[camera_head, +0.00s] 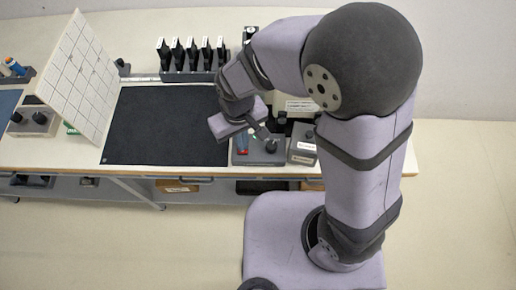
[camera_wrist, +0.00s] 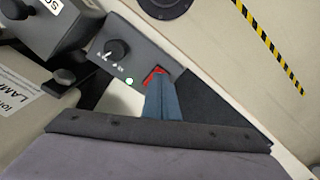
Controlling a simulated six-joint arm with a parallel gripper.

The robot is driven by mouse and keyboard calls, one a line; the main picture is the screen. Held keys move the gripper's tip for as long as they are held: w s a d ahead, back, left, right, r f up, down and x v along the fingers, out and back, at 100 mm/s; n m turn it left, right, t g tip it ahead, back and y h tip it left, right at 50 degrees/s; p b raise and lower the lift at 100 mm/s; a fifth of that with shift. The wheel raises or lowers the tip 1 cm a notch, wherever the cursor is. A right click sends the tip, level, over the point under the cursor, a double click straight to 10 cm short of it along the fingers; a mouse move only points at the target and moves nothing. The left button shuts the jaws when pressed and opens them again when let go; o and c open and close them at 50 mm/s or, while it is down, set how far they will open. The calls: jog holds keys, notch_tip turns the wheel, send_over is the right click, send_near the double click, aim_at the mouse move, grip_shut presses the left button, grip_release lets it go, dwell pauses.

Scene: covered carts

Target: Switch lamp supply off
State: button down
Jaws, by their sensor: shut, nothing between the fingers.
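A grey supply box (camera_wrist: 135,62) has a black knob (camera_wrist: 117,49), a lit green indicator (camera_wrist: 129,81) and a red rocker switch (camera_wrist: 155,74). In the head view the box (camera_head: 258,157) stands at the bench's front edge, right of the dark mat. My gripper (camera_wrist: 160,88) is shut and empty, its blue-grey fingertips at the red switch and partly covering it. Whether they touch or press it I cannot tell. In the head view my gripper (camera_head: 243,147) points down at the box. No name is readable on this box.
A pale housing with a "LAMP" label (camera_wrist: 15,108) stands close by. A labelled box with a knob (camera_head: 303,149) is right of the supply box. The dark mat (camera_head: 160,125) is clear. A tilted white grid panel (camera_head: 78,78) stands left; a rack (camera_head: 190,75) is behind.

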jog(key=shift+f+b, duration=0.5)
jog(key=shift+f, duration=0.2)
dwell(0.9)
jog(key=shift+r, duration=0.2)
notch_tip(320, 180, up, 7)
jog(key=p, duration=0.6)
jog(key=shift+f+p, duration=0.15)
jog(key=shift+p, duration=0.25)
